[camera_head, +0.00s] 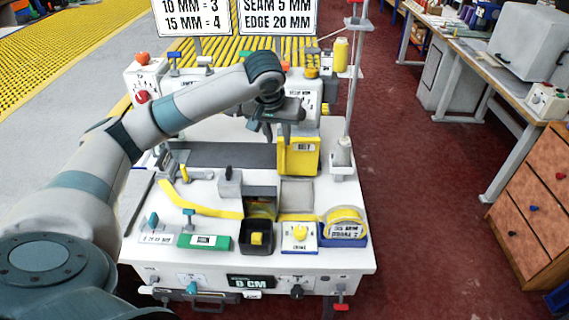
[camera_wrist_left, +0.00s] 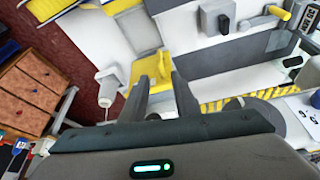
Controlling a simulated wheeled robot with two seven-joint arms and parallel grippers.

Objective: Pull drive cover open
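The drive cover appears to be the yellow box-like panel (camera_head: 298,163) with a small white label, at the right of the machine's white bench. It also shows as a yellow part (camera_wrist_left: 148,68) just beyond my fingertips in the left wrist view. My left gripper (camera_head: 269,131) is above and beside the cover's upper left. In the left wrist view its two dark fingers (camera_wrist_left: 160,82) stand apart with nothing held between them. I cannot tell whether a finger touches the cover. My right gripper is in neither view.
The white bench (camera_head: 205,267) carries a black bin (camera_head: 257,251), a green block (camera_head: 206,242) and a blue-yellow tape holder (camera_head: 343,228). A thread cone (camera_head: 342,152) and a tall pole stand right of the cover. Red floor (camera_head: 430,220) is clear further right.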

